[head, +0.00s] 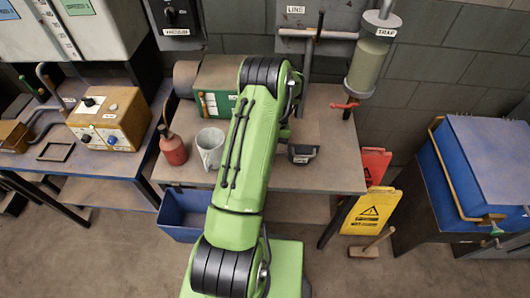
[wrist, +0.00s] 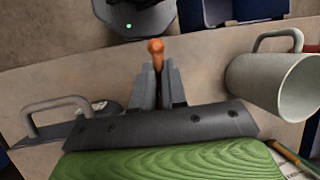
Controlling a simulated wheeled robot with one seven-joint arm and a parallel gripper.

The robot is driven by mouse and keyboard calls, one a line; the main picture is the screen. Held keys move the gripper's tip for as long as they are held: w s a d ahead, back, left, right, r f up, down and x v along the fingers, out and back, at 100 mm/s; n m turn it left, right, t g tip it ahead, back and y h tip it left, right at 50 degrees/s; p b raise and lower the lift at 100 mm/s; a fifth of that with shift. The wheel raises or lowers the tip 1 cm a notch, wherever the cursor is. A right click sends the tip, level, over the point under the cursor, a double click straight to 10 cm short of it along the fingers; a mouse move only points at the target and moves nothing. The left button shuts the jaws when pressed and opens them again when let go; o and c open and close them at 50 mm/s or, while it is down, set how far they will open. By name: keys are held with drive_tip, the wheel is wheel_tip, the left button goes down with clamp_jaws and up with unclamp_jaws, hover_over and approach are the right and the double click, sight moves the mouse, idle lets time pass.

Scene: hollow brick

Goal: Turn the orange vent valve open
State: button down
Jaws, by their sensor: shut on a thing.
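My gripper (wrist: 157,75) shows in the wrist view with its two grey fingers close together. They are shut on an orange handle (wrist: 155,48) with a rounded end, which sticks out past the fingertips. What the handle is fixed to is hidden. In the head view my green arm covers the gripper and what it holds. A separate orange-red lever (head: 344,105) shows in the head view below the cylinder marked TRAP, right of my arm.
A pale mug (head: 210,147) and a red bottle (head: 172,147) stand on the bench (head: 332,180) left of my arm. A dark handled object (head: 302,153) lies to its right. A blue bin (head: 184,215) is below the bench. A yellow floor sign (head: 369,211) stands at right.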

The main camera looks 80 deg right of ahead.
drive_tip(key=c, duration=1.2)
unclamp_jaws()
drive_tip(key=shift+o, duration=0.2)
drive_tip(key=p+v, duration=0.2)
drive_tip(key=v, duration=1.4)
drive_tip(key=shift+f, duration=0.1)
